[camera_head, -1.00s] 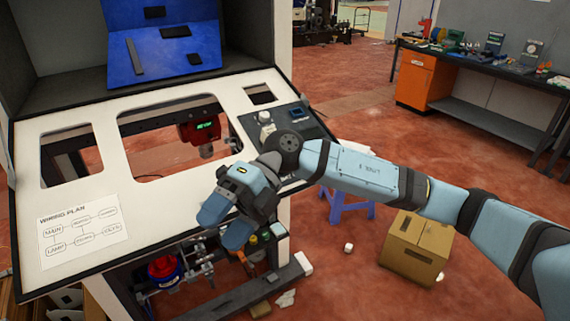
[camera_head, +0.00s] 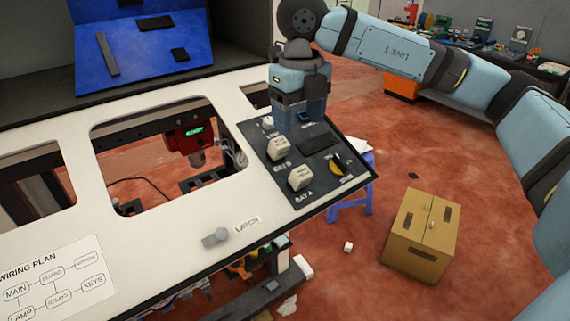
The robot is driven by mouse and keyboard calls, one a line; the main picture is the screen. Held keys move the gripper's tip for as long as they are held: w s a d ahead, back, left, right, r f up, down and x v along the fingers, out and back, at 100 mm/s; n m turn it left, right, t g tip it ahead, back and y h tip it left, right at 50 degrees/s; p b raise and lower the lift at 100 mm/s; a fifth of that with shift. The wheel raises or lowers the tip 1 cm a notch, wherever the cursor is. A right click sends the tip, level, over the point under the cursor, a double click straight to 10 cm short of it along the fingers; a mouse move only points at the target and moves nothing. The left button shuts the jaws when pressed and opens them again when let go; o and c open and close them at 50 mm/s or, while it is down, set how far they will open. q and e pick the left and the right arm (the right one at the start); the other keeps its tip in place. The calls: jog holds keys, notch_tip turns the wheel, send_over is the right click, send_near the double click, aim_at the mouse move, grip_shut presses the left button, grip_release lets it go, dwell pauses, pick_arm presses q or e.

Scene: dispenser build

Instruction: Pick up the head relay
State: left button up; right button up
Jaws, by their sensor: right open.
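My right gripper (camera_head: 296,126) is open and points down over the upper part of the dark control panel (camera_head: 322,186) at the worktop's right end. Its fingers hide part of that panel, so I cannot tell if they touch anything. Two pale blocks, one upper (camera_head: 279,149) and one lower (camera_head: 301,178), sit on the panel just below and left of the gripper. A small white knob (camera_head: 268,123) is left of the fingers. No part is clearly marked as the head relay, so I cannot tell which it is. My left gripper is not in view.
A yellow-and-black dial (camera_head: 342,164) is on the panel's right side. A red unit with a green display (camera_head: 190,133) shows through the opening in the white worktop (camera_head: 150,218). A grey latch knob (camera_head: 215,237) stands near the front edge. A cardboard box (camera_head: 420,235) is on the floor.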

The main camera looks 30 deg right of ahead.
aim_at(302, 170)
jog(key=f, duration=0.3)
jog(key=f+p, duration=0.1)
jog(key=f, duration=0.3)
jog(key=shift+s+d+f, duration=0.1)
jog(key=shift+s+f, duration=0.1)
jog(key=shift+f, duration=0.1)
jog(key=shift+w+f, duration=0.15)
jog(key=shift+f, duration=0.35)
jog(key=f, duration=0.1)
jog(key=f+p, duration=0.1)
jog(key=f, duration=0.1)
jog(key=f+p, duration=0.1)
jog(key=shift+d+f, duration=0.15)
jog(key=shift+d, duration=0.25)
jog(key=shift+f, duration=0.35)
jog(key=shift+c, duration=0.7)
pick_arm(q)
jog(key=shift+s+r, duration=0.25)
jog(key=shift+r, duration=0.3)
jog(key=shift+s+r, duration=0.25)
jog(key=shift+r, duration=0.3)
pick_arm(e)
jog(key=c, duration=1)
